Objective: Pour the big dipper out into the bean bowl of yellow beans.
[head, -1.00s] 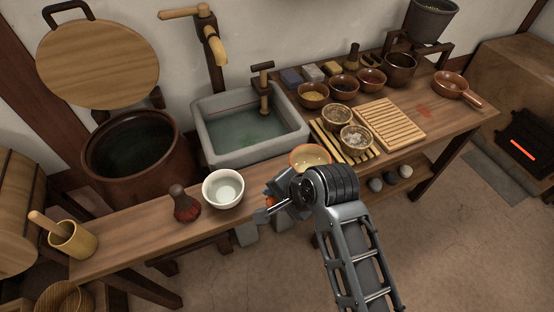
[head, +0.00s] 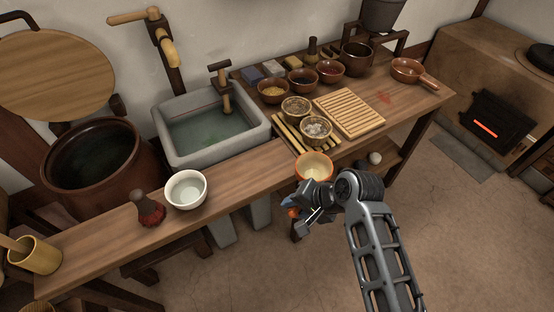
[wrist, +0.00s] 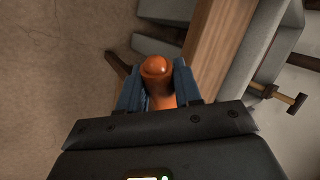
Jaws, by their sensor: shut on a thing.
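The big dipper shows as an orange-rimmed, pale-insided cup (head: 314,165) just off the front edge of the bench in the head view. I cannot tell what is in it. My gripper (head: 296,206) is shut on its orange handle, seen between the fingers in the wrist view (wrist: 158,72). The cup looks roughly upright, partly hidden by my wrist. The bean bowl with yellow beans (head: 272,91) is a small brown bowl at the bench's back, left in the row of bowls, well away from my gripper.
A stone sink (head: 210,125), white bowl (head: 187,190) and brush (head: 149,208) are left. Other bowls crowd the bean bowl's right.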

